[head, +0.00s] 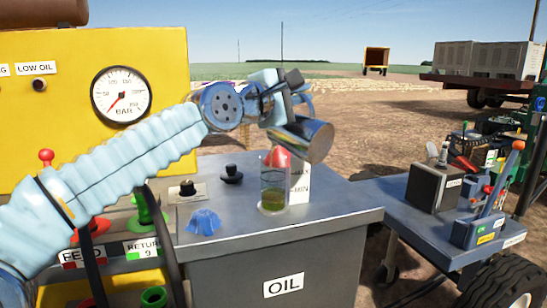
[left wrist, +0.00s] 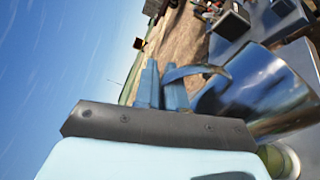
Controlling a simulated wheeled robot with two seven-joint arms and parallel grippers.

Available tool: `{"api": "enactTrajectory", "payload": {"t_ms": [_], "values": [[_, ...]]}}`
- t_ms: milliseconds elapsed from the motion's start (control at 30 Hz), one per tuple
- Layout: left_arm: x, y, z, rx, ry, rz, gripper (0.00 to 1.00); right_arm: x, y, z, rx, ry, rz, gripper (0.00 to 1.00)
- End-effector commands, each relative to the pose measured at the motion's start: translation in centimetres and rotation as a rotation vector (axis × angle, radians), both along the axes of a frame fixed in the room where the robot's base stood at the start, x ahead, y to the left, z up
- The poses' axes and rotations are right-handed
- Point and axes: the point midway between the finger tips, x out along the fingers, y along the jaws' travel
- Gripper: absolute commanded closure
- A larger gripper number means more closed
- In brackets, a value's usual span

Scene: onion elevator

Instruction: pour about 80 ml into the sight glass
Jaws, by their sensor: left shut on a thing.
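A shiny metal jug (head: 306,140) is held tilted well over above the oil tank. My left gripper (head: 284,92) is shut on its handle; the jug and its blue handle (left wrist: 195,71) also show in the left wrist view. The clear sight glass (head: 273,187) stands upright on the tank top, just below and left of the jug. It holds yellow-green oil in its lower part. A label with marks (head: 300,184) stands behind it. I see no clear stream between jug and glass. My right gripper is not in view.
The grey tank (head: 330,215) marked OIL has a crumpled blue cloth (head: 204,221) and black caps (head: 231,174) on top. A red cone-like thing (head: 277,156) shows behind the glass. A yellow gauge panel stands left; a cart (head: 450,225) with levers stands right.

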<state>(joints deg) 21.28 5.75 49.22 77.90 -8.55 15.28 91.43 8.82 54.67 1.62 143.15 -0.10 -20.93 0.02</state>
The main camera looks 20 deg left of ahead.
Motion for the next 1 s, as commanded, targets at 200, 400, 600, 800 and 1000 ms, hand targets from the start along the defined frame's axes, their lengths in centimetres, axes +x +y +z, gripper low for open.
{"api": "enactTrajectory", "payload": {"t_ms": [200, 400, 600, 800, 1000], "values": [[0.07, 0.17, 0.04, -0.018, 0.007, 0.000, 1.00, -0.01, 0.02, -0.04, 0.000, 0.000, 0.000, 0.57], [0.16, 0.36, -0.06, -0.034, 0.015, 0.000, 1.00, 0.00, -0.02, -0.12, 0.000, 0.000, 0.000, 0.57], [0.26, 0.54, -0.15, -0.049, 0.023, 0.001, 1.00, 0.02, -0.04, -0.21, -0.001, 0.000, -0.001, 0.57], [0.35, 0.72, -0.26, -0.064, 0.031, 0.000, 1.00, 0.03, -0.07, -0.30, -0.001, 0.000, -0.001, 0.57], [0.44, 0.90, -0.37, -0.082, 0.039, -0.001, 1.00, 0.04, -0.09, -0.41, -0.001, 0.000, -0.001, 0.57]]}}
